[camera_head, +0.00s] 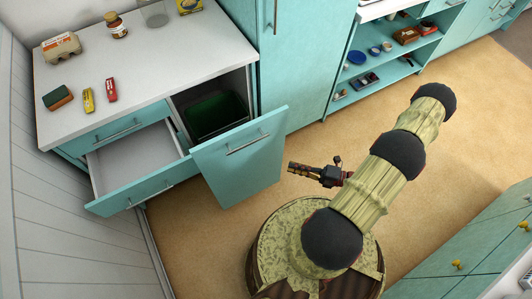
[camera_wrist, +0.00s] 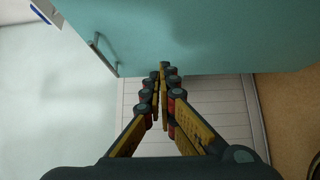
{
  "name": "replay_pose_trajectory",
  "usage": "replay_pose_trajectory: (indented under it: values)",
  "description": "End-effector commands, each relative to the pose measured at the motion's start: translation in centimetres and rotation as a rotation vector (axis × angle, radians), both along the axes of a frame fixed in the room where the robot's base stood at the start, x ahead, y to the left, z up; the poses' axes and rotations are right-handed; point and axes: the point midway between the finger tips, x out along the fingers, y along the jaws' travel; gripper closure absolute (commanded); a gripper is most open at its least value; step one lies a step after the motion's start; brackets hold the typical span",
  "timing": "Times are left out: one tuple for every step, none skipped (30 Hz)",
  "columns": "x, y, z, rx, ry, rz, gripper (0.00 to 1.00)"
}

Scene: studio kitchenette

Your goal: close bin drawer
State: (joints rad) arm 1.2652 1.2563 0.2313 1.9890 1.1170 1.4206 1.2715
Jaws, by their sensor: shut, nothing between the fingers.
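The bin drawer (camera_head: 240,158) is pulled out from under the counter, with a teal front and a bar handle (camera_head: 248,144). A dark green bin (camera_head: 213,118) sits inside it. My gripper (camera_head: 291,167) is shut and empty, a little right of the drawer front in the head view and pointing left. In the wrist view my gripper (camera_wrist: 163,72) has its fingertips together at the lower edge of a teal panel (camera_wrist: 210,35), which has a handle (camera_wrist: 103,55) at its left. I cannot tell whether they touch it.
Another drawer (camera_head: 145,192) stands open and empty to the left of the bin drawer. The white counter (camera_head: 160,65) holds an egg carton (camera_head: 62,47), a jar (camera_head: 116,25), a sponge (camera_head: 58,98) and small packets.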

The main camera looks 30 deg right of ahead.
Motion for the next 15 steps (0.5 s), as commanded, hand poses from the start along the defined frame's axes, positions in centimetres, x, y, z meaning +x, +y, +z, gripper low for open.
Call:
replay_pose_trajectory:
  values:
    - [0.2, 0.3, 0.0, 0.003, 0.003, 0.003, 1.0]
    - [0.3, 0.5, 0.0, 0.004, 0.002, 0.004, 1.0]
    - [0.6, 0.8, 0.0, 0.004, 0.003, 0.006, 1.0]
    - [0.9, 1.0, -0.1, 0.004, 0.002, 0.005, 1.0]
    - [1.2, 1.3, -0.1, 0.003, 0.003, 0.006, 1.0]
    - [1.5, 1.8, -0.1, 0.002, 0.002, 0.008, 1.0]
    - [1.9, 2.1, -0.1, 0.003, 0.003, 0.007, 1.0]
    - [2.2, 2.5, -0.1, 0.003, 0.003, 0.008, 1.0]
    - [2.7, 2.9, -0.2, 0.001, 0.003, 0.008, 1.0]
    - [3.0, 3.3, -0.2, 0.001, 0.002, 0.009, 1.0]
    - [3.3, 3.6, -0.2, 0.001, 0.002, 0.008, 1.0]
    - [3.8, 4.1, -0.2, 0.001, 0.002, 0.009, 1.0]
    - [4.1, 4.4, -0.1, 0.001, 0.002, 0.008, 1.0]
    - [4.5, 4.7, -0.1, 0.001, 0.001, 0.008, 1.0]
    - [4.9, 5.1, -0.1, 0.0, 0.001, 0.008, 1.0]
